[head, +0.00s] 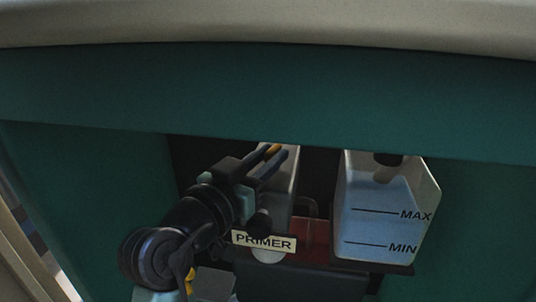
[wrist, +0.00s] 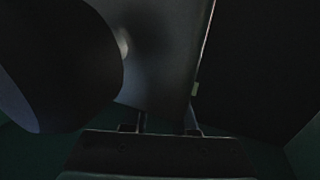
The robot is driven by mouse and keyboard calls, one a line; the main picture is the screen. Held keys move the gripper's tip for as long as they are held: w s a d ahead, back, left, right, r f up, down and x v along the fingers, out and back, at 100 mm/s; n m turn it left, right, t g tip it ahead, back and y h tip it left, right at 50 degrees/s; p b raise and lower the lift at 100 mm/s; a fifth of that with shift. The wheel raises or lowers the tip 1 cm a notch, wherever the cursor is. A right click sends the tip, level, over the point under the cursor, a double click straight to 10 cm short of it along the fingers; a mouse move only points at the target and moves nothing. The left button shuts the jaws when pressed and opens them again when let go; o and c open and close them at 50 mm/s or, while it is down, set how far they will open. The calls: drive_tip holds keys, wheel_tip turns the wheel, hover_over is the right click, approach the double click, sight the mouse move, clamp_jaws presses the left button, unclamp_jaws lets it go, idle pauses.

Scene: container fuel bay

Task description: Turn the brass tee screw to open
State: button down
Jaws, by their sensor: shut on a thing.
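A small brass-yellow piece, which I take to be the brass tee screw (head: 273,150), shows at the top of the grey housing above the "PRIMER" label (head: 264,242). My gripper (head: 275,158) reaches up to it from the lower left, with its two dark fingers on either side, shut on it. The fingers hide most of the screw, so its turn angle cannot be told. In the dark wrist view, my gripper (wrist: 160,125) shows at the bottom against a grey surface (wrist: 160,50). The screw cannot be made out there.
A translucent tank (head: 385,220) with MAX and MIN marks stands to the right. A reddish part (head: 312,240) lies between it and the primer housing. The green bay edge (head: 270,105) overhangs closely above my gripper. A large dark rounded shape (wrist: 60,65) fills the left of the wrist view.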

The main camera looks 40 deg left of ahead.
drive_tip(key=n+y+p, duration=0.1)
drive_tip(key=n+g+y+p, duration=0.1)
drive_tip(key=y+p, duration=0.1)
drive_tip(key=shift+w+d, duration=0.1)
drive_tip(key=shift+d, duration=0.15)
drive_tip(key=shift+f+n+g+y+p, duration=0.1)
drive_tip(key=shift+n+g+y+p, duration=0.8)
drive_tip(key=shift+y, duration=0.4)
drive_tip(key=shift+f, duration=0.1)
drive_tip(key=c, duration=0.9)
unclamp_jaws()
drive_tip(key=shift+f+p+v, duration=0.15)
drive_tip(key=shift+p+v, duration=0.9)
drive_tip(key=shift+v, duration=2.2)
drive_tip(key=shift+f+p+v, duration=0.1)
drive_tip(key=shift+p+v, duration=0.95)
drive_tip(key=shift+v, duration=2.2)
drive_tip(key=shift+r, duration=0.1)
